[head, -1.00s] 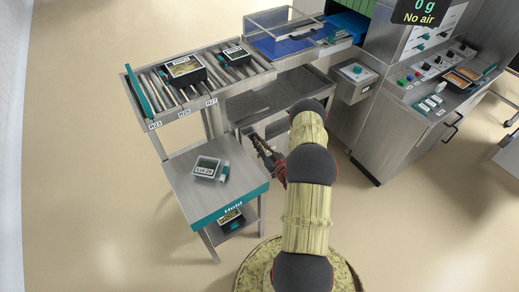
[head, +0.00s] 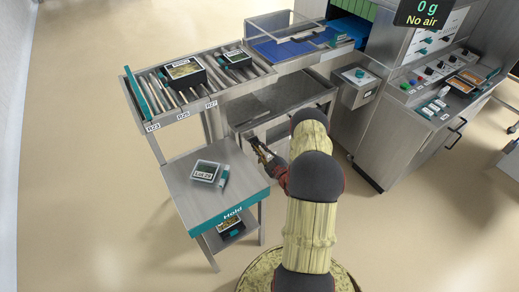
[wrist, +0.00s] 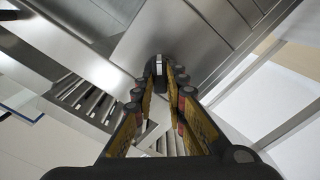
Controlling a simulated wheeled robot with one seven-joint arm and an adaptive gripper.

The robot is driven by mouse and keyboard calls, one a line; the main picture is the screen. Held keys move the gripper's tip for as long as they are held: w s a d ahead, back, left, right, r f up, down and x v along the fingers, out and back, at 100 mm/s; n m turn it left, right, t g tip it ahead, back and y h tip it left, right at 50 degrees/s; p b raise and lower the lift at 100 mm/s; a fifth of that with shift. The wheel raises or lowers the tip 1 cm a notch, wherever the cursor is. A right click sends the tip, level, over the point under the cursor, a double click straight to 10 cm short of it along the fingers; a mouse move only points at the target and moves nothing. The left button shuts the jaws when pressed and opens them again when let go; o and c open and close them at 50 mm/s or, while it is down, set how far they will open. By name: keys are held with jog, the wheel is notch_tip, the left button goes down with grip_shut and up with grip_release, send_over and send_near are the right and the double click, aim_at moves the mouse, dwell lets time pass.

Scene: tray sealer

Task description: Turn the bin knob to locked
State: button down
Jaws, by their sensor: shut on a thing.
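My gripper (head: 262,152) is at the front of the steel bin (head: 285,98) under the roller conveyor, beside the Hold table. In the wrist view my gripper (wrist: 160,84) has its fingers closed in on a small dark knob with a pale stripe (wrist: 158,66), which I take to be the bin knob. The knob stands against a grey steel face. The fingers hide its sides, and I cannot read any lock marking. In the head view the knob is too small and covered to make out.
Floor is clear in front.

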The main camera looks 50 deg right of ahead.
jog(key=shift+n, duration=0.6)
jog(key=c, duration=1.8)
grip_release()
jog(key=v, duration=1.2)
